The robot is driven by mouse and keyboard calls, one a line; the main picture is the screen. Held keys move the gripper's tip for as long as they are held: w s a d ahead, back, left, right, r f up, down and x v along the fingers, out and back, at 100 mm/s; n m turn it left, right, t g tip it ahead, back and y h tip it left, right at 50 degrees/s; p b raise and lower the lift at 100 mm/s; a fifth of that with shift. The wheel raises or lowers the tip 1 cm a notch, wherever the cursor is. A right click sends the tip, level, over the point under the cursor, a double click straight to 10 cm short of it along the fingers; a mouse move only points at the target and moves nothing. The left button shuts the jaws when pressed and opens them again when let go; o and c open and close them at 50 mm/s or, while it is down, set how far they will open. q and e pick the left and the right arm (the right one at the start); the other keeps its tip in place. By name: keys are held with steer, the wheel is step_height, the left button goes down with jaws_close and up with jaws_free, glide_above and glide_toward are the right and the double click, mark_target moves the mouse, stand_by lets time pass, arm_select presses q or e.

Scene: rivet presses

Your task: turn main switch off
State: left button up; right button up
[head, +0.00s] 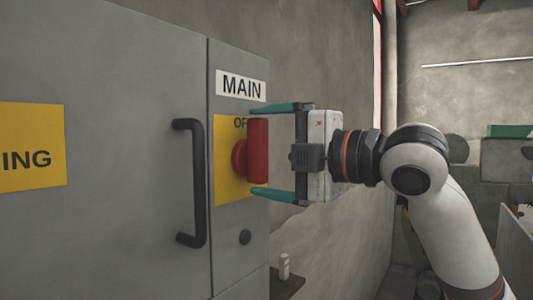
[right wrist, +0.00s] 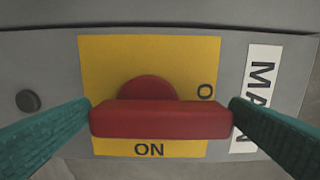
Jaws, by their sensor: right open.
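The main switch is a red rotary handle (head: 257,150) on a yellow plate (head: 225,190) under a white MAIN label (head: 241,86) on a grey cabinet. In the head view its bar stands upright. In the right wrist view the red bar (right wrist: 160,119) lies across the picture, with ON below it and part of OFF at its right. My right gripper (head: 256,149) is open, with one teal finger above the bar and one below, at its two ends. The right wrist view shows the fingertips close to the bar's ends; contact is unclear. My left gripper is not in view.
The grey cabinet door (head: 120,130) has a black vertical handle (head: 200,183) left of the switch. A small dark round knob (head: 245,237) sits below the plate. A concrete wall (head: 320,60) stands behind, and a small ledge (head: 287,284) is low beside the cabinet.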

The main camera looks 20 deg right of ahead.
steer(key=b+v, duration=0.3)
steer(key=v, duration=0.8)
steer(key=shift+s+d+b, duration=0.25)
steer(key=shift+s+b, duration=0.05)
